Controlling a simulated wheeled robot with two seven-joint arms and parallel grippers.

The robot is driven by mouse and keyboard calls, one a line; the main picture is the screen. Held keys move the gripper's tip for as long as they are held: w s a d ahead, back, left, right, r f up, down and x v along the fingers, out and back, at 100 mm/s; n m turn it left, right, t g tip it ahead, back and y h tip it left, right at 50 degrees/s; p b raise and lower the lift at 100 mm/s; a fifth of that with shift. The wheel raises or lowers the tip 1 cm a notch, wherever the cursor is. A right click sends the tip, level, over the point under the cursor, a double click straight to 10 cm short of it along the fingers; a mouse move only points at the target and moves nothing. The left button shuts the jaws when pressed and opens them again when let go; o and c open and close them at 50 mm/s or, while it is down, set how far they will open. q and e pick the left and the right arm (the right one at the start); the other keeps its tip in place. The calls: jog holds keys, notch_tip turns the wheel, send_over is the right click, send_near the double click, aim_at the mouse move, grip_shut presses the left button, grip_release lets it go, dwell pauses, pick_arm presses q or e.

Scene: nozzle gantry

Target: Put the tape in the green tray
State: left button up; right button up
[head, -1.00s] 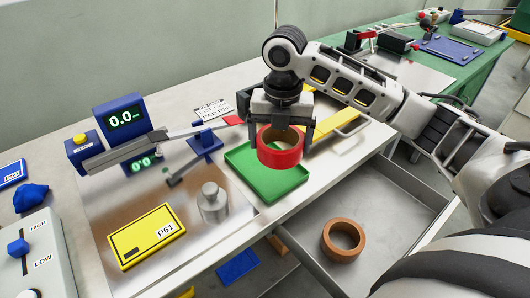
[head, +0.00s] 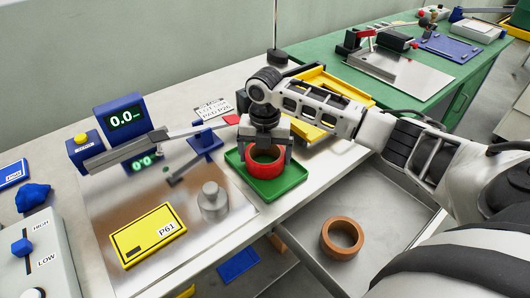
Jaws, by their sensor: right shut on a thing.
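A red ring-shaped roll of tape (head: 265,169) is in the grip of my right gripper (head: 266,155). The gripper points down and is shut on the roll, over the green tray (head: 288,186). The roll is inside the tray's outline and low; I cannot tell whether it touches the tray floor. The tray lies on the light bench, partly hidden by the gripper and roll. My left gripper is not in view.
An open grey drawer (head: 385,221) below the bench holds a brown ring (head: 341,238). A blue balance (head: 119,117), a metal weight (head: 212,200) and a yellow P61 plate (head: 148,236) stand left of the tray. A yellow tray (head: 325,88) lies behind my right arm.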

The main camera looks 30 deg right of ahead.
jog(key=o, duration=0.8)
jog(key=shift+f, duration=0.15)
jog(key=shift+c, duration=0.2)
notch_tip(320, 180, up, 12)
jog(key=b, duration=0.1)
jog(key=shift+r, duration=0.25)
jog(key=shift+f, duration=0.1)
